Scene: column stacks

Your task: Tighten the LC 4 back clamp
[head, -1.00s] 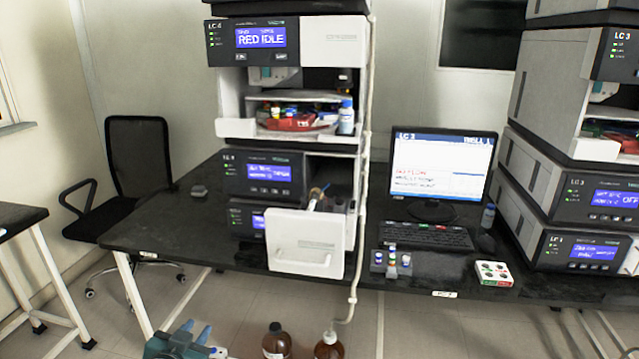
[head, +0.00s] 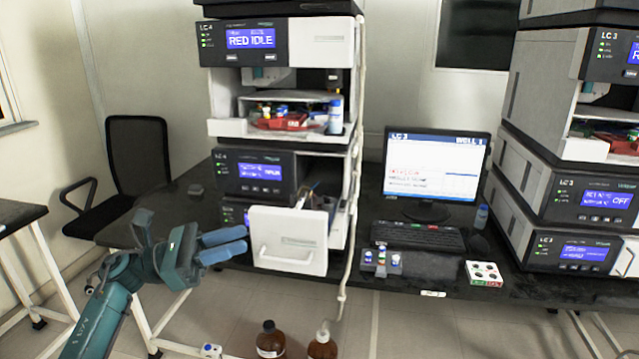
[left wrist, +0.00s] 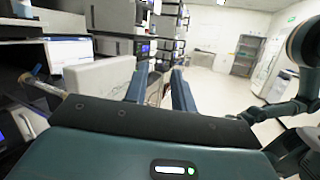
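The LC 4 stack (head: 283,100) stands left of centre in the head view, its upper display reading RED IDLE. Low in it a white-fronted drawer (head: 288,240) is pulled out. A thin fitting (head: 313,190) shows above the drawer's front. In the left wrist view the drawer front (left wrist: 98,78) is left of the fingers, with a tan-ended column part (left wrist: 47,85) behind it. The back clamp cannot be made out. My left gripper (head: 222,245) is open and empty, just left of the drawer front; its parted fingers show in the left wrist view (left wrist: 160,90).
Brown bottles (head: 270,340) stand on the floor below the drawer. A monitor (head: 436,165), keyboard (head: 425,236), vial rack (head: 381,262) and small tray (head: 485,273) are on the bench, with the LC 3 stack (head: 565,190) at right. A cable hangs beside the drawer.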

